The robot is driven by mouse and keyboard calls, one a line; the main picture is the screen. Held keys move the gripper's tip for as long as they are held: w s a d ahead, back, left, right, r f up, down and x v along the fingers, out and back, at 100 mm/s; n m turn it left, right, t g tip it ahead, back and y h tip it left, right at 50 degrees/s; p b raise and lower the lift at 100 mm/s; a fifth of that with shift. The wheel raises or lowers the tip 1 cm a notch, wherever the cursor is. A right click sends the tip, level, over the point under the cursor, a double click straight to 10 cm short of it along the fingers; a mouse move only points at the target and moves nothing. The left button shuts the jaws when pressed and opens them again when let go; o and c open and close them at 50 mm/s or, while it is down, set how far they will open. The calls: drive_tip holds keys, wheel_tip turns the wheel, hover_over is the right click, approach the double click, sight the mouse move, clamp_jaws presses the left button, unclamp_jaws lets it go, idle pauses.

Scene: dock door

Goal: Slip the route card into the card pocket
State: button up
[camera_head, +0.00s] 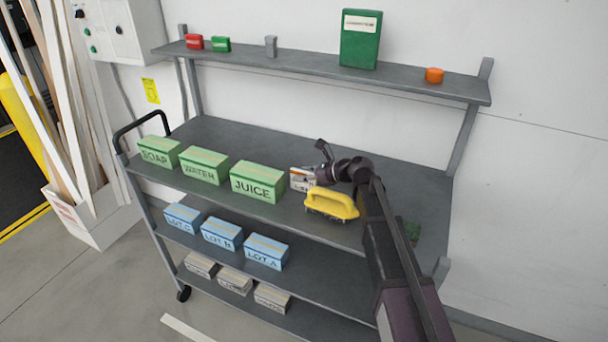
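A small white card-like piece (302,180) with an orange mark and dark print stands on the cart's upper deck, just right of the JUICE box; it may be the route card, but the print is too small to read. My gripper (321,162) is right beside it, its fingers pointing left, with one dark finger raised above the piece. The lower finger is hard to make out, and I cannot tell whether the gripper touches or holds the piece. I cannot make out a card pocket for certain.
Green boxes SOAP (159,151), WATER (204,166) and JUICE (257,182) line the deck's front (240,135). A yellow-handled brush (332,204) lies just below my gripper. Blue LOT boxes (222,234) stand below. A green binder-like box (360,40) stands on the top shelf.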

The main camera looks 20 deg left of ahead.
drive_tip(key=shift+r, duration=0.1)
idle(0.3)
drive_tip(key=shift+d+r+p, duration=0.3)
drive_tip(key=shift+d+p, duration=0.15)
drive_tip(key=shift+d, duration=0.1)
drive_tip(key=p+v, duration=0.4)
drive_tip(key=v, duration=0.6)
drive_tip(key=shift+d, duration=0.35)
drive_tip(key=shift+s+r, duration=0.1)
drive_tip(key=shift+r, duration=0.05)
